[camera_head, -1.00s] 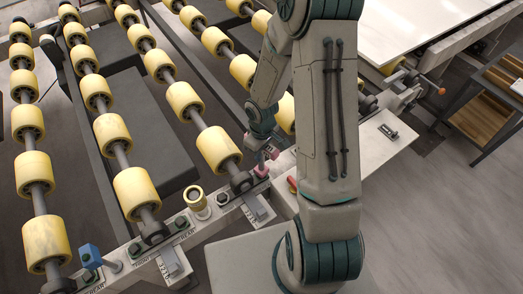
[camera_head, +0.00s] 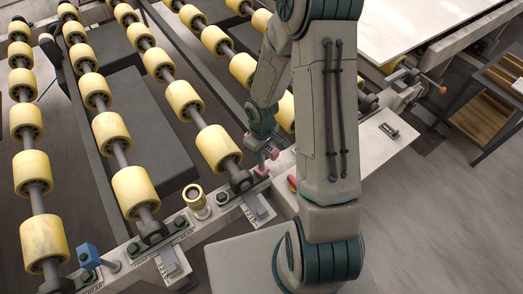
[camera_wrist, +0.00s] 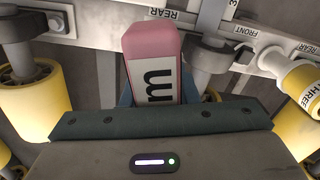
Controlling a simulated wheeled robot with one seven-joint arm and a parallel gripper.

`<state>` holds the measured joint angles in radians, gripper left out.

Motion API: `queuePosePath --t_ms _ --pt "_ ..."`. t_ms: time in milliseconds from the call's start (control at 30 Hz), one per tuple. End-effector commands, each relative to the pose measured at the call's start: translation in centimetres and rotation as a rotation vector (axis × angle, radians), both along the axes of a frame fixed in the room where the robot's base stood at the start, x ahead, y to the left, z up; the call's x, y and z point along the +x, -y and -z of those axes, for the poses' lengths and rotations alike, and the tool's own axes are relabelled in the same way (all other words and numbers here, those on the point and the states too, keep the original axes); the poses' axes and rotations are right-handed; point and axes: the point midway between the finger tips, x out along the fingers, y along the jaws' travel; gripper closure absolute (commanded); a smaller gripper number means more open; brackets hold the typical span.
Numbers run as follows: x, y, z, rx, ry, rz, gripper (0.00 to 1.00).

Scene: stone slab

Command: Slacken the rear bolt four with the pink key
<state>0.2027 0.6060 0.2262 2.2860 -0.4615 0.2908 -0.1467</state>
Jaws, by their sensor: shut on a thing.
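The pink key (camera_wrist: 150,45) is held between the fingers of my gripper (camera_wrist: 165,97), which is shut on it; a dark marking shows on its white face. In the head view my gripper (camera_head: 266,150) is at the rail (camera_head: 225,213) near the far end of the stretch labelled four, and a little of the pink key (camera_head: 262,167) shows below it. The key's working end and rear bolt four are hidden or too small to make out, so I cannot tell whether the key sits on the bolt. REAR labels show on the rail in the wrist view.
A yellow key (camera_head: 195,198) stands upright on the rail to the left, and a blue key (camera_head: 90,256) farther left. The yellow key (camera_wrist: 303,82) is close at the right in the wrist view. Yellow rollers (camera_head: 218,147) and dark roller brackets (camera_wrist: 205,55) crowd the space.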

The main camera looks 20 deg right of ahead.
Motion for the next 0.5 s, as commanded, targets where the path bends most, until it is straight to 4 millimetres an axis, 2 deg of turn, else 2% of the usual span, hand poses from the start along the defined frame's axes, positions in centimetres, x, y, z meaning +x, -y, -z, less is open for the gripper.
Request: queuePosePath --t_ms 500 --pt "0.02 0.0 0.63 0.0 0.0 0.0 1.0"
